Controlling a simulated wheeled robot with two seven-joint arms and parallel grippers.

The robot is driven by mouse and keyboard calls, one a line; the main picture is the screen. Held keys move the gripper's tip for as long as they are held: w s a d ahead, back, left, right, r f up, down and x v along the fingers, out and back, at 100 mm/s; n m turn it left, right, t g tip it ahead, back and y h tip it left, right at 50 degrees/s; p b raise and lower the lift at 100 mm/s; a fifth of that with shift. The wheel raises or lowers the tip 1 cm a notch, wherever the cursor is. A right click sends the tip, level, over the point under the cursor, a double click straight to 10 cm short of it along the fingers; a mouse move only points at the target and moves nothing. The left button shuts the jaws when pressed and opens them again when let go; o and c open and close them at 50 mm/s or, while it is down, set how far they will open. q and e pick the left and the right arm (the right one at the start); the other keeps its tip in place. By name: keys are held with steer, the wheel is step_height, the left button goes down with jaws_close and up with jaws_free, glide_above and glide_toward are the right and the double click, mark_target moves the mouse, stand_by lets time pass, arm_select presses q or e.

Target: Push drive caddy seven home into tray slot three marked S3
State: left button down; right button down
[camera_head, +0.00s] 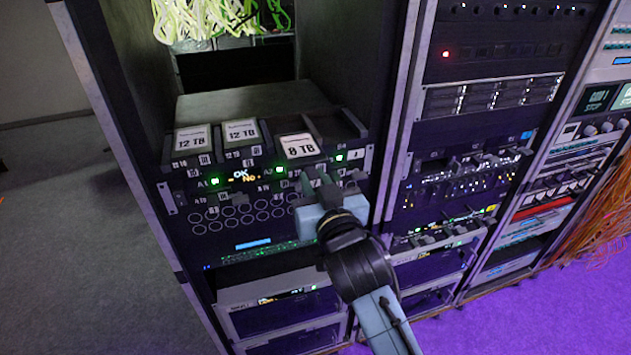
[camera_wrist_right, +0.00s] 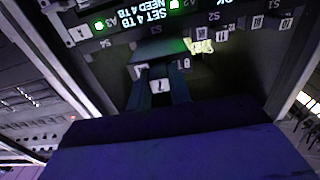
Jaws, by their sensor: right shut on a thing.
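My right gripper (camera_head: 325,185) is at the front of the drive tray (camera_head: 180,172), just below the 8 TB drive (camera_head: 298,146). In the right wrist view its fingers are shut on a dark caddy front with a white tag that reads as an upside-down 7, caddy seven (camera_wrist_right: 158,86). The 8 TB label sits third from the left, a little further forward than the two 12 TB drives (camera_head: 192,138) beside it. The gripper hides much of the caddy's front and the S3 marking. I cannot tell how deep the caddy sits. My left gripper is not in view.
A bay at the far right of the tray (camera_head: 335,122) looks empty. Green lights and a small display (camera_head: 245,176) glow under the drives. Pale green cables (camera_head: 215,18) hang above. More equipment racks (camera_head: 490,100) stand to the right. Open floor (camera_head: 80,240) lies left.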

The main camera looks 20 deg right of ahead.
mark_target(300, 151)
steer(key=shift+w+r, duration=0.1)
steer(key=shift+w, duration=1.25)
stand_by(0.3)
steer(key=shift+w+a, duration=0.15)
steer(key=shift+w, duration=2.85)
steer(key=shift+w, duration=0.25)
steer(key=shift+w+b, duration=0.35)
steer(key=c, duration=1.2)
jaws_free()
